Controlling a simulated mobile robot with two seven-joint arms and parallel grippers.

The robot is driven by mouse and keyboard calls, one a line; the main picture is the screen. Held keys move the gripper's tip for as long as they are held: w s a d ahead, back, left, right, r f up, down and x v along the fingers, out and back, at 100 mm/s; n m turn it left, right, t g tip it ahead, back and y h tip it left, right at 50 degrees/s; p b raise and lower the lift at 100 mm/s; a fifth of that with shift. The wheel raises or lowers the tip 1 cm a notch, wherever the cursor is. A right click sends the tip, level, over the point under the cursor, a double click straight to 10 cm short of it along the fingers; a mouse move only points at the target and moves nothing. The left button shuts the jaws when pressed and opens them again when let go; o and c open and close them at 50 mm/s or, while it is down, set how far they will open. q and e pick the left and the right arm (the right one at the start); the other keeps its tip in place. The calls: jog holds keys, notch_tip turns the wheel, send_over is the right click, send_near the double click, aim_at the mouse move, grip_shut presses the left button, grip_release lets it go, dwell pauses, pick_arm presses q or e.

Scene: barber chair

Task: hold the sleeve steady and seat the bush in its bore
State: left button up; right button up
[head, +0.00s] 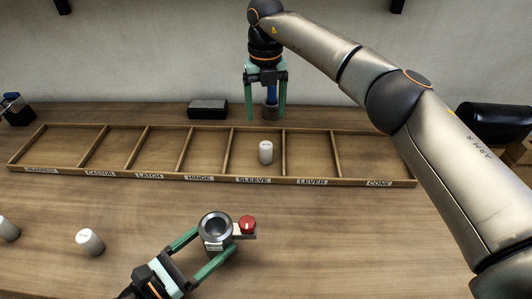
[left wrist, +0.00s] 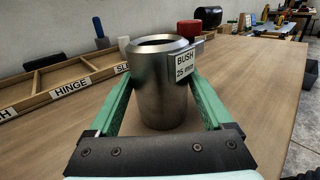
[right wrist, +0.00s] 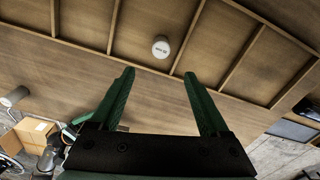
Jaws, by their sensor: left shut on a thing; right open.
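The sleeve (head: 215,228) is a grey metal cylinder with an open bore facing up, upright on the table at front centre. My left gripper (head: 216,246) is shut around it; in the left wrist view, the sleeve (left wrist: 162,88) carries a label reading BUSH 25 mm. A pale cylinder (head: 265,153), possibly the bush, stands upright in the tray compartment above the SLEEVE label; it also shows in the right wrist view (right wrist: 161,47). Similar cylinders stand on the table at left (head: 90,242) and far left (head: 8,229). My right gripper (head: 266,115) is open and empty, raised toward the tray's back.
The wooden divided tray (head: 345,182) spans the table, with labels along its front. A red knob (head: 247,224) on a small block sits right beside the sleeve. A black box (head: 207,108) and an upright blue-topped object (head: 271,92) are behind the tray.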

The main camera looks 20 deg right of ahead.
aim_at(266, 145)
jog(key=shift+m, duration=0.6)
jog(key=f, duration=1.2)
jog(key=shift+w+d, duration=0.1)
jog(key=shift+w, duration=0.1)
jog(key=shift+r, duration=0.1)
grip_shut()
